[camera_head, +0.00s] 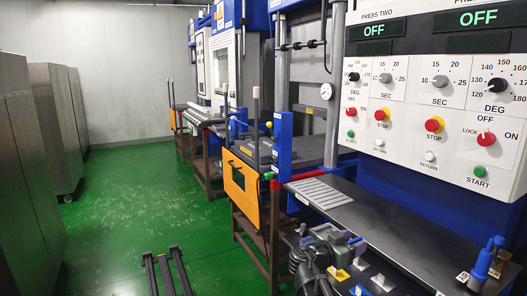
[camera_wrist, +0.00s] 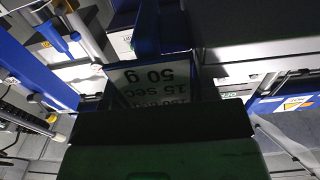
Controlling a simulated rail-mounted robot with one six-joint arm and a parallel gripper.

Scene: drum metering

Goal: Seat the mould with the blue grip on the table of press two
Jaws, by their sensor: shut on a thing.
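My gripper (camera_head: 328,238) is low in the middle of the head view, above the near shelf. It appears shut on the mould with the blue grip, of which a small blue part (camera_head: 357,240) shows beside the jaws. In the wrist view a pale plate (camera_wrist: 150,85) with upside-down text, "50 g" and "15 sec", lies just ahead, with blue parts beside it. The jaws and most of the held thing are hidden. Press two, under the "PRESS TWO" panel (camera_head: 378,14), reads OFF. Its table is not clearly distinguishable.
Moulds with yellow (camera_head: 340,275) and whitish (camera_head: 382,282) grips are on the near shelf. Blue-handled items (camera_head: 485,260) stand at right. A dark ledge (camera_head: 385,225) runs below the control panels. An orange panel (camera_head: 241,190) stands left of my arm. The green floor (camera_head: 130,210) is mostly clear.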

